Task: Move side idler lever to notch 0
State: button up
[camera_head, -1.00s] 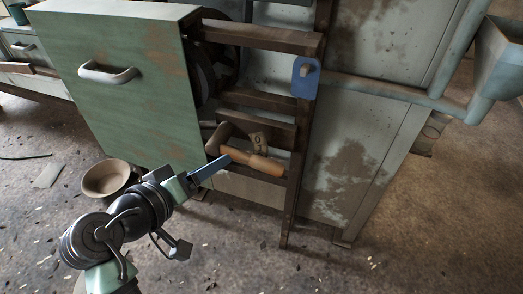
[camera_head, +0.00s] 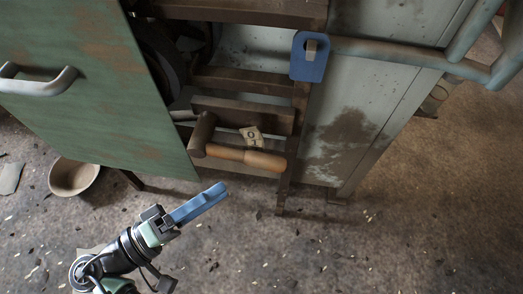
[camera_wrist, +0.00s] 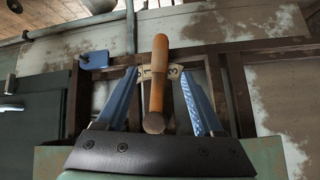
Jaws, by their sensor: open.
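The side idler lever, as I take it, has an orange wooden handle (camera_head: 245,156) and a dark brown round end (camera_head: 202,134). The handle runs roughly level to the right, in front of a brown frame. A small tan plate (camera_head: 252,136) with a "0"-like mark sits just behind and above the handle. My gripper (camera_head: 221,188), with blue fingers, is open and empty, below and left of the handle and apart from it. In the wrist view the handle (camera_wrist: 160,60) and the plate (camera_wrist: 174,72) appear between the spread fingers. Which notch the lever sits in is hard to tell.
A green cabinet panel (camera_head: 85,85) with a metal pull stands left of the lever. A blue plate with a peg (camera_head: 309,62) is on the frame above right. Brown rails (camera_head: 240,80) cross above the handle. A bowl (camera_head: 73,176) is on the floor; open floor lies right.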

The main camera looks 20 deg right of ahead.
aim_at(265, 163)
jog(key=b+x, duration=0.2)
jog(key=x, duration=0.9)
jog(key=shift+d, duration=0.25)
grip_shut()
dwell(0.9)
